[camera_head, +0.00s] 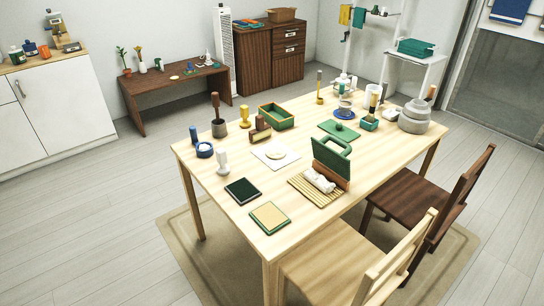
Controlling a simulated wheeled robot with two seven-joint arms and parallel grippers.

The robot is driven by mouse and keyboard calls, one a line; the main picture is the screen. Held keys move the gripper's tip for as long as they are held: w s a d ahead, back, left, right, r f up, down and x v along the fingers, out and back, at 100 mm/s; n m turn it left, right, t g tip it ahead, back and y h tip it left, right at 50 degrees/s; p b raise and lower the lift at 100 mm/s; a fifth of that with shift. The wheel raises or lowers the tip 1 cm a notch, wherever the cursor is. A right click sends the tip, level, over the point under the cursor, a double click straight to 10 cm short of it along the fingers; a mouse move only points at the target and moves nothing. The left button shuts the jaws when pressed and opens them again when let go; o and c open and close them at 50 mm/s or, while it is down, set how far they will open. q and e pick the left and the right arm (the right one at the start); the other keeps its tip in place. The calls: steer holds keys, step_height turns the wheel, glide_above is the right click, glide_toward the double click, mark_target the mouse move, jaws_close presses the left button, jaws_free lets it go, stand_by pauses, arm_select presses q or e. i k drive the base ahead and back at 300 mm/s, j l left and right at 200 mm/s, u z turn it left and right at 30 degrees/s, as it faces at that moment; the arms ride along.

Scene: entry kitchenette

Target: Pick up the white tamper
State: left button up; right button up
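A white tamper (222,161) stands upright near the left edge of the light wooden table (213,206). A blue ring-shaped piece (205,150) with a blue upright piece by it stands just behind and left of the tamper. A similarly shaped yellow piece (244,117) stands farther back. Neither of my grippers shows in this view, and nothing is seen touching the tamper.
A dark green square pad (242,191) and a white sheet (275,155) with a round cream item lie close by. A green board in a wooden stand (331,160) rises to the right. Two chairs (350,262) (420,200) stand at the table's right side.

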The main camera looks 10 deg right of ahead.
mark_target(223, 169)
steer(key=i+j+z, duration=0.15)
steer(key=j+z, duration=0.2)
steer(key=i+j+z, duration=0.15)
steer(key=z, duration=0.15)
steer(key=j+z, duration=0.65)
steer(key=j, duration=0.2)
steer(key=i, duration=0.05)
